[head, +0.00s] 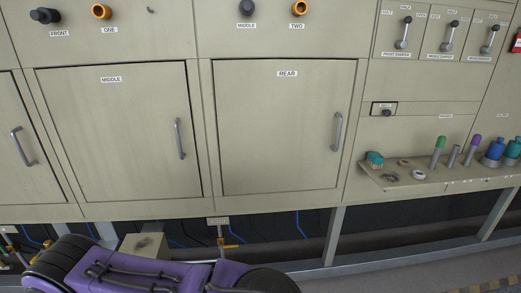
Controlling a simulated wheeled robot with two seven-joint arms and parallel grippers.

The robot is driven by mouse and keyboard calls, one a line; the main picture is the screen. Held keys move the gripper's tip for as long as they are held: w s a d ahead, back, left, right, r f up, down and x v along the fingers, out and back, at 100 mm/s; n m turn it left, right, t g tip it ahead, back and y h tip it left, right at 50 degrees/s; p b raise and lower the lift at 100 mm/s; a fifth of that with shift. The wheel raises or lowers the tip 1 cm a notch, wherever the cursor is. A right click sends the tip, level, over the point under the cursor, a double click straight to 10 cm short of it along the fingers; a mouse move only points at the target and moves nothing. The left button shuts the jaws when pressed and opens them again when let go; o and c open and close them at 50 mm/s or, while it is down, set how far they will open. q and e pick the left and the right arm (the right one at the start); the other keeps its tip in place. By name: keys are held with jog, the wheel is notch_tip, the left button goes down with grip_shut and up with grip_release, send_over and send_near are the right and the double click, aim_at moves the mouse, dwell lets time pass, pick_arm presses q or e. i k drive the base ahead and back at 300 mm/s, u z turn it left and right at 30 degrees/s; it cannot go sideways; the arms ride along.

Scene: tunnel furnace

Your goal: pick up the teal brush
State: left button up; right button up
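The teal brush (374,159) is a small block with teal on it at the left end of a narrow shelf (400,184) on the right side of the furnace front. No gripper is near the brush. Neither of my grippers shows in the head view.
On the shelf to the right of the brush are small rings (418,174), a green-topped tool (438,150), a purple-topped tool (472,149) and blue bottles (495,149). The REAR door (280,125) is shut, with its handle (337,131) left of the shelf.

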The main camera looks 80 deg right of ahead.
aim_at(374, 160)
jog(key=u, duration=0.05)
jog(key=k, duration=2)
jog(key=z, duration=0.45)
